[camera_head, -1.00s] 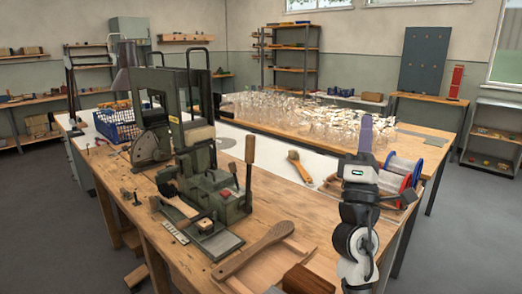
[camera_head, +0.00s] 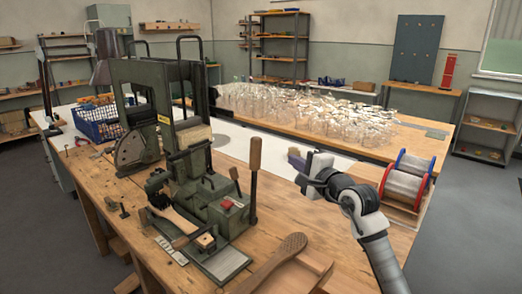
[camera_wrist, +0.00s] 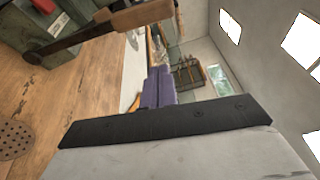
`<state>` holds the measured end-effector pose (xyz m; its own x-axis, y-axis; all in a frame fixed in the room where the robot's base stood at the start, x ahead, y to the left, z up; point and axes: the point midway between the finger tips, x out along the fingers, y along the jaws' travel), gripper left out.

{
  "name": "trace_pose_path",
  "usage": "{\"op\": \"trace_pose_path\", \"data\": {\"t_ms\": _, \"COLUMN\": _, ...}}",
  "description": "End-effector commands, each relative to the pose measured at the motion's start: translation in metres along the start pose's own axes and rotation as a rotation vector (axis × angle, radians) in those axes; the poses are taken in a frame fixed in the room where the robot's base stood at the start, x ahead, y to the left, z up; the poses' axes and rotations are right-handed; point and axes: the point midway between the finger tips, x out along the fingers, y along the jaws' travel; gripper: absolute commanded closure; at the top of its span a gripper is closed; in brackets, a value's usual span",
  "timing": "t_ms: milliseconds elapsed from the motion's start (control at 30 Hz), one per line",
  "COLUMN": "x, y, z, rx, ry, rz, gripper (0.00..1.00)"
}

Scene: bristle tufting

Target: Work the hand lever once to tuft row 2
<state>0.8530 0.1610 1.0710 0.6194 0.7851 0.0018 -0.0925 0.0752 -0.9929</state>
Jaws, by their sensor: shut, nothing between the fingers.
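The green tufting machine (camera_head: 212,205) stands on the workbench, left of my arm. Its hand lever (camera_head: 254,168) stands upright at the machine's right side, with a wooden grip on a dark bar. In the wrist view the lever's wooden grip (camera_wrist: 143,14) crosses the top left. A pale wooden brush body (camera_head: 178,222) lies in the front of the machine; its row 2 is too small to make out. My gripper (camera_head: 291,157), with purple fingers, is right of the lever, apart from it. The fingers (camera_wrist: 157,88) are shut and empty.
A paddle brush with a holed head (camera_head: 292,244) lies at the front of the bench and shows in the wrist view (camera_wrist: 14,140). Red and blue-rimmed spools (camera_head: 405,178) stand right. A blue crate (camera_head: 98,124) is left. Many glass jars (camera_head: 310,108) fill the table behind.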

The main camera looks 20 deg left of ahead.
Motion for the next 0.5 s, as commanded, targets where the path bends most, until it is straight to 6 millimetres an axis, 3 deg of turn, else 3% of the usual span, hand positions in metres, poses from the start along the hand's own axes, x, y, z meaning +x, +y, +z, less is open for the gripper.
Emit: {"op": "trace_pose_path", "data": {"t_ms": 500, "x": -0.0001, "y": 0.0062, "z": -0.0062, "rx": -0.038, "ry": 0.020, "rz": 0.031, "gripper": 1.00}}
